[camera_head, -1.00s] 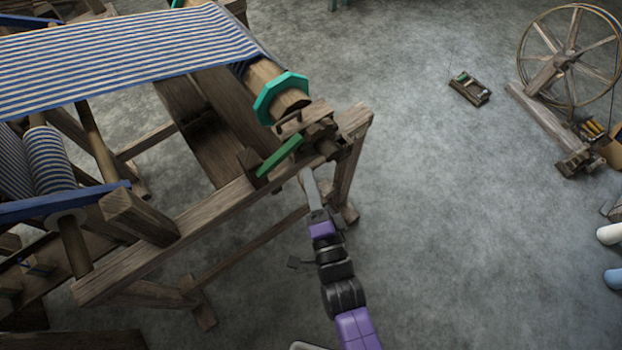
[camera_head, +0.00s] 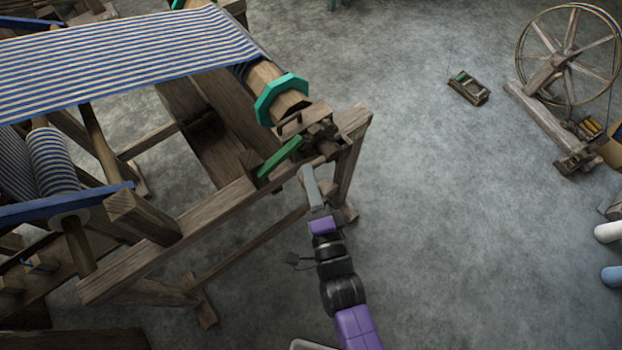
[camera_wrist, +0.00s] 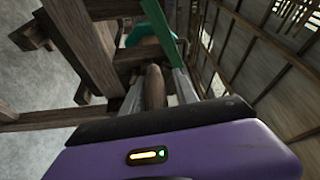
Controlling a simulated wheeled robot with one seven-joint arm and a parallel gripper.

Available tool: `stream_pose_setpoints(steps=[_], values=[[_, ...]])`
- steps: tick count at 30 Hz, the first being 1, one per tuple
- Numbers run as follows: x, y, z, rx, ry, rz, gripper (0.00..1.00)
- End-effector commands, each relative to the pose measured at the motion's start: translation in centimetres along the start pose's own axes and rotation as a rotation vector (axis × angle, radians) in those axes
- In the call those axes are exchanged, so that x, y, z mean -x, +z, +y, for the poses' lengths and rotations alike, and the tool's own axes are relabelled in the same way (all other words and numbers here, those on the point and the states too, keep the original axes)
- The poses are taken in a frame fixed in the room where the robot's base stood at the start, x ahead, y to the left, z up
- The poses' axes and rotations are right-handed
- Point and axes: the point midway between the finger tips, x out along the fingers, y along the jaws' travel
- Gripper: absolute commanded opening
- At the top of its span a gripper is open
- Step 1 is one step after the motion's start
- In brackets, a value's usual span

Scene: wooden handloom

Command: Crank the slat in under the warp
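The warp (camera_head: 120,55) is a blue-and-white striped sheet across the loom at upper left. It runs onto a wooden beam (camera_head: 265,78) with a teal octagonal disc (camera_head: 280,97) near its end. Wooden crank parts (camera_head: 308,124) sit at that end, by the loom's right corner. My gripper (camera_head: 306,172) is at this corner, below the crank. In the wrist view, a brown wooden crank handle (camera_wrist: 155,86) stands between my two grey fingers (camera_wrist: 158,90), which appear closed around it. I cannot make out a separate slat.
A green bar (camera_head: 281,156) lies just left of my fingers, by the loom's frame rail (camera_head: 190,235). A corner post (camera_head: 347,165) stands right of them. Open floor (camera_head: 450,230) lies to the right, with a spinning wheel (camera_head: 565,60) and a small box (camera_head: 468,88) farther off.

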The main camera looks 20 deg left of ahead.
Motion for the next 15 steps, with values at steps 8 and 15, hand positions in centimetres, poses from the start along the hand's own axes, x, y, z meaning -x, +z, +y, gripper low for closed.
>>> stream_pose_setpoints(steps=[8, 15], values=[[0.0, -0.1, 0.1, -0.001, 0.003, 0.001, 0.45], [1.5, 0.0, 0.4, -0.002, 0.007, 0.001, 0.45]])
